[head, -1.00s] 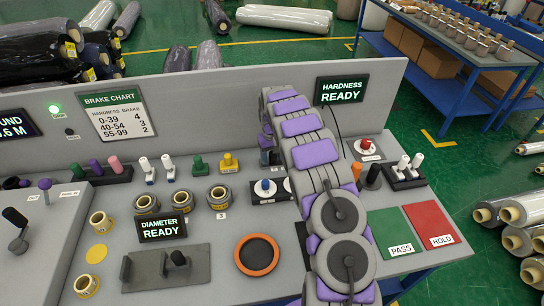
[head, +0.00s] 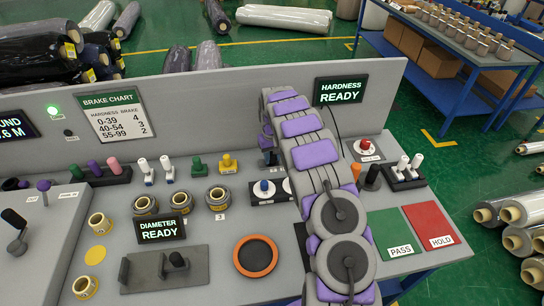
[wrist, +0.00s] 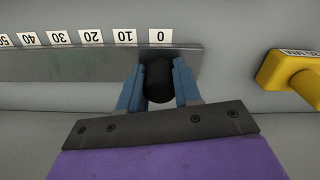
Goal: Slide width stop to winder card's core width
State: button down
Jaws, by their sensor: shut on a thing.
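The width stop's black knob (wrist: 159,80) stands at the metal scale rail (wrist: 60,65) in the wrist view, just below the 0 label (wrist: 160,35). My gripper (wrist: 159,88) has its blue fingers on both sides of the knob and is shut on it. Labels 10 to 50 run leftward from 0. In the head view my purple and grey arm reaches over the console, and my gripper and the scale are hidden or too small to tell. I cannot make out a winder card.
A yellow handle (wrist: 292,75) sits right of the rail. On the console are a brake chart (head: 117,117), a hardness display (head: 341,90), a diameter display (head: 161,229), small rolls (head: 145,205), an orange-rimmed disc (head: 256,256), and green PASS (head: 391,235) and red HOLD (head: 431,226) pads.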

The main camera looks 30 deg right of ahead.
jog(key=shift+d, duration=0.1)
jog(key=s+d+p, duration=0.1)
jog(key=d, duration=0.4)
jog(key=s+d+p, duration=0.2)
jog(key=d, duration=0.3)
jog(key=s+d+p, duration=0.1)
jog(key=d+p, duration=0.1)
jog(key=d, duration=0.3)
jog(key=shift+s+d, duration=0.15)
jog(key=shift+s, duration=0.15)
jog(key=c, duration=0.8)
grip_release()
jog(key=shift+r, duration=0.1)
notch_tip(320, 180, up, 17)
jog(key=p, duration=0.2)
jog(key=shift+w+p, duration=0.1)
jog(key=shift+p, duration=0.3)
jog(key=shift+r, duration=0.1)
